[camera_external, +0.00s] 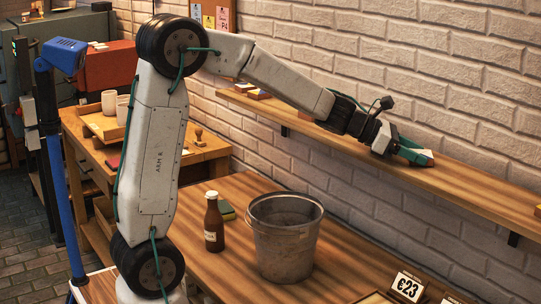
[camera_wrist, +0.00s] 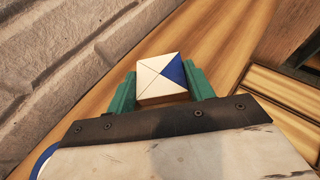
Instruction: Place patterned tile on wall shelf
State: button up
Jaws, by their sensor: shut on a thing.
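The patterned tile (camera_wrist: 153,76) shows in the wrist view, a small square with white and cream triangles and one blue triangle. My gripper (camera_wrist: 162,85) has its green fingers on both sides of it and is shut on it. In the external view, my gripper (camera_external: 412,152) is at the wooden wall shelf (camera_external: 465,187), with the fingers close over its top. The tile is mostly hidden by the fingers there. I cannot tell whether the tile touches the shelf. The shelf also fills much of the wrist view (camera_wrist: 235,35).
Several small tiles (camera_external: 258,94) lie on the shelf's far left part. Another item (camera_external: 538,211) is at its right end. The shelf right of my gripper is bare.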

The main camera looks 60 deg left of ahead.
jog(key=shift+f, duration=0.1)
jog(key=o, duration=1)
